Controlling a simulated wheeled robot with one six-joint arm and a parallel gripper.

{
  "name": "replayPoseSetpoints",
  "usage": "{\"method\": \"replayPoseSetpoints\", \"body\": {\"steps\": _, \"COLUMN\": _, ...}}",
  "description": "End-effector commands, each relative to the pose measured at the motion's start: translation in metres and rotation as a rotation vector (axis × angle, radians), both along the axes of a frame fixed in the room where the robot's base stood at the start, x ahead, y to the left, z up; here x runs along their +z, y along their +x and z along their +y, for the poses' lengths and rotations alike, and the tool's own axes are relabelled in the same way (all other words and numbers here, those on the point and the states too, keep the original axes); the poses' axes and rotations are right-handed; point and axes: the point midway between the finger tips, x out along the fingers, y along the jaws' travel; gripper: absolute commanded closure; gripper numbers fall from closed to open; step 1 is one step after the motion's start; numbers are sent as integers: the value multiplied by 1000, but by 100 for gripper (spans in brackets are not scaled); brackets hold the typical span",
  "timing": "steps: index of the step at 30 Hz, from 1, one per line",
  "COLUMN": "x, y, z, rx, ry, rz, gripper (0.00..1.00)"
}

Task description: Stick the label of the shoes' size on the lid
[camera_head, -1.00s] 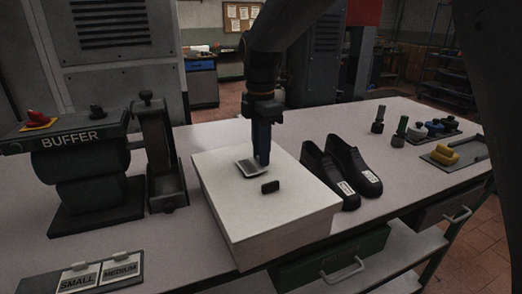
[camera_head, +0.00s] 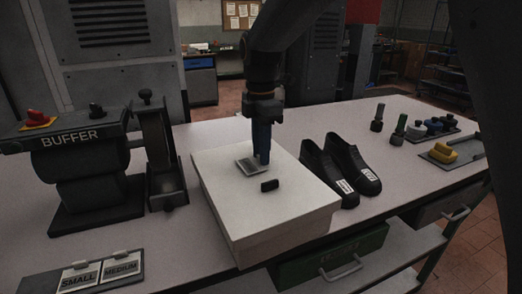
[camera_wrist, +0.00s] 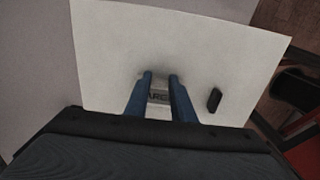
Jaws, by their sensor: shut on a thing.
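The white shoe box with its lid (camera_head: 235,205) stands on the bench, with a small black knob (camera_head: 270,185) on top. My gripper (camera_head: 262,161) points down at the lid behind the knob and is shut on the size label (camera_head: 247,167), a small pale plate with a grey face. In the wrist view the label (camera_wrist: 158,97) shows between the blue fingers (camera_wrist: 160,75), with letters like "ARG" partly hidden. The label is at or very close to the lid surface; I cannot tell whether it touches. The black shoes (camera_head: 343,170) stand right of the box with white tags, too small to read.
SMALL (camera_head: 79,277) and MEDIUM (camera_head: 121,268) labels lie on a dark holder at the front left. The buffer machine (camera_head: 85,160) stands left of the box. Dark-handled tools (camera_head: 398,130) and a yellow piece in a tray (camera_head: 442,152) are at the right.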

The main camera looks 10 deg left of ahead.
Motion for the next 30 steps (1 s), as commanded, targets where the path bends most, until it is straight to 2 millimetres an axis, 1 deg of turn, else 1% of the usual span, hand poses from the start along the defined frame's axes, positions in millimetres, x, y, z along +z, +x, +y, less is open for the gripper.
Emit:
{"method": "replayPoseSetpoints", "body": {"steps": 17, "x": -6, "y": 0, "z": 0, "rx": 0, "ry": 0, "rz": 0, "gripper": 93}}
{"method": "replayPoseSetpoints", "body": {"steps": 26, "x": -6, "y": 0, "z": 0, "rx": 0, "ry": -1, "rz": 1, "gripper": 93}}
{"method": "replayPoseSetpoints", "body": {"steps": 27, "x": -6, "y": 0, "z": 0, "rx": 0, "ry": -1, "rz": 1, "gripper": 74}}
{"method": "replayPoseSetpoints", "body": {"steps": 29, "x": -6, "y": 0, "z": 0, "rx": 0, "ry": -1, "rz": 1, "gripper": 64}}
{"method": "replayPoseSetpoints", "body": {"steps": 30, "x": -6, "y": 0, "z": 0, "rx": 0, "ry": -1, "rz": 1, "gripper": 57}}
